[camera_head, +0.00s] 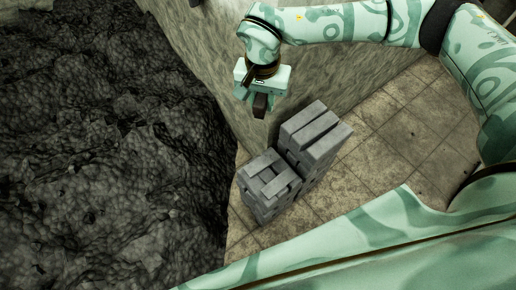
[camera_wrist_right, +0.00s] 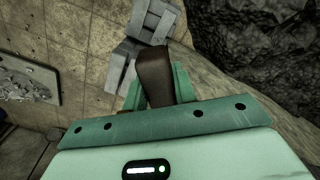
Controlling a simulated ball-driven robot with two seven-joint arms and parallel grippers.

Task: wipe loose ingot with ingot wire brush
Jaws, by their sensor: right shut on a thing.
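My right gripper (camera_head: 260,108) is shut on a dark brown handle-like piece (camera_head: 260,105), seemingly the ingot wire brush. In the right wrist view the brown piece (camera_wrist_right: 154,78) stands out between the fingers (camera_wrist_right: 157,88); no bristles can be made out. Grey ingots are stacked in a nearer stack (camera_head: 268,182) and a farther, right-hand stack (camera_head: 316,132). The gripper hangs up and to the left of the stacks in the head view, apart from them. Grey ingots also show in the right wrist view (camera_wrist_right: 152,20). I cannot tell which ingot is loose. My left gripper is not in view.
A heap of black, lumpy material (camera_head: 100,150) fills the left. A stone wall (camera_head: 215,65) runs between it and the tiled floor (camera_head: 385,115). A flat panel with small bits on it (camera_wrist_right: 30,82) lies at the left of the right wrist view. The floor right of the stacks is clear.

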